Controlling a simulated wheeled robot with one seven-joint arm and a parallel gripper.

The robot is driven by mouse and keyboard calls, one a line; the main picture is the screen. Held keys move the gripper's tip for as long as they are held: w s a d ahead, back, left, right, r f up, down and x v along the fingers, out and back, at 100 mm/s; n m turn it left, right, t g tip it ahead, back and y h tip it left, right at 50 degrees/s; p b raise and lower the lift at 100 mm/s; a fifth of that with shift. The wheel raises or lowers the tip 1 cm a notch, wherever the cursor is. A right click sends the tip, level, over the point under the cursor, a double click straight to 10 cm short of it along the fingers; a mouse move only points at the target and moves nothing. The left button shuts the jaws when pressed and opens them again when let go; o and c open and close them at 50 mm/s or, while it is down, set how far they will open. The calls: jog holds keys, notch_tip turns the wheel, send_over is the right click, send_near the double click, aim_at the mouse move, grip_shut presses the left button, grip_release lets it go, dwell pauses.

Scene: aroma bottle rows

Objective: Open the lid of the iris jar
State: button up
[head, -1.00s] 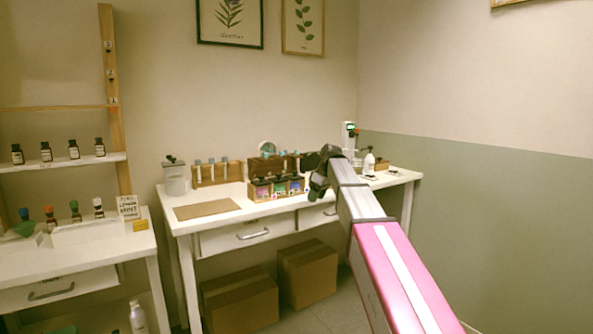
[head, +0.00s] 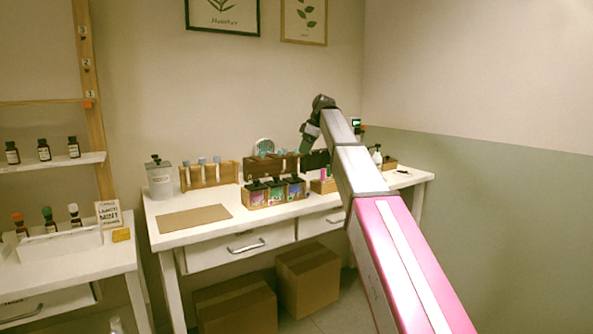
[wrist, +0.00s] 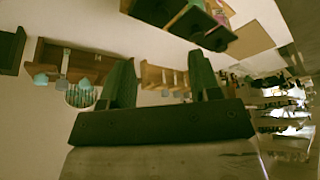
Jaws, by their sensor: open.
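Three small jars with dark lids and coloured labels (head: 276,192) stand in a low wooden box (head: 256,205) on the white desk. The labels look pink, green-purple and blue; their writing is too small to tell which jar is iris. The lids look shut. The box also shows, cut off, at the top of the wrist view (wrist: 205,30). My gripper (head: 305,143) is above the desk, up and to the right of the jars in the head view, apart from them. In the wrist view its two dark fingers (wrist: 162,78) are spread with nothing between them.
A wooden rack with blue-topped vials (head: 208,176) and a grey canister (head: 160,180) stand at the desk's left. A brown mat (head: 195,218) lies in front. Another wooden rack with bottles (head: 262,168) stands behind the jars. A white bottle (head: 377,158) stands at the right.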

aim_at(294, 177)
jog(key=x, duration=1)
jog(key=shift+f, duration=0.25)
grip_shut()
jog(key=shift+a, duration=0.1)
